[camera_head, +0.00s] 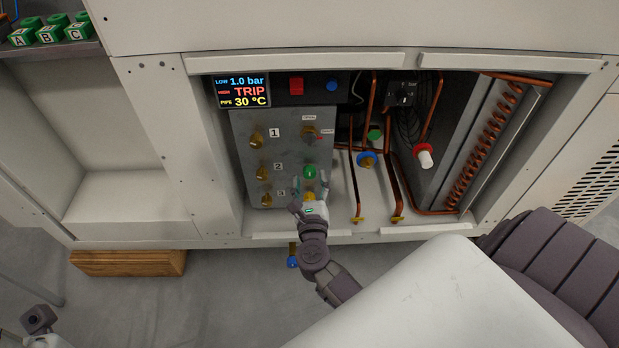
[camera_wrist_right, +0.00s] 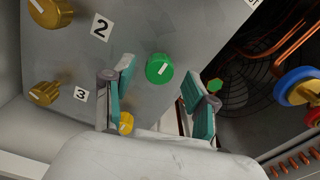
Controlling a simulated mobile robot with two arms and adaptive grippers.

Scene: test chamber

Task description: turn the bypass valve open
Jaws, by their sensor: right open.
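A brass valve knob (camera_head: 308,133) sits at the upper right of the grey panel. It has a small label above it that seems to read OPEN and another to its right, too small to read surely. A red mark shows at its right side; how the knob is turned is unclear. My right gripper (camera_head: 309,197) is at the panel's lower right, below this knob and apart from it. In the right wrist view its fingers (camera_wrist_right: 157,75) are spread and empty, with a green knob (camera_wrist_right: 160,68) seen between them.
Brass knobs numbered 1, 2 and 3 (camera_head: 257,138) line the panel's left side. A yellow knob (camera_wrist_right: 126,123) is close to my fingers. The display (camera_head: 243,91) reads TRIP. Copper pipes (camera_head: 353,180), a blue valve (camera_head: 367,160) and a red-and-white one (camera_head: 424,155) stand to the right.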

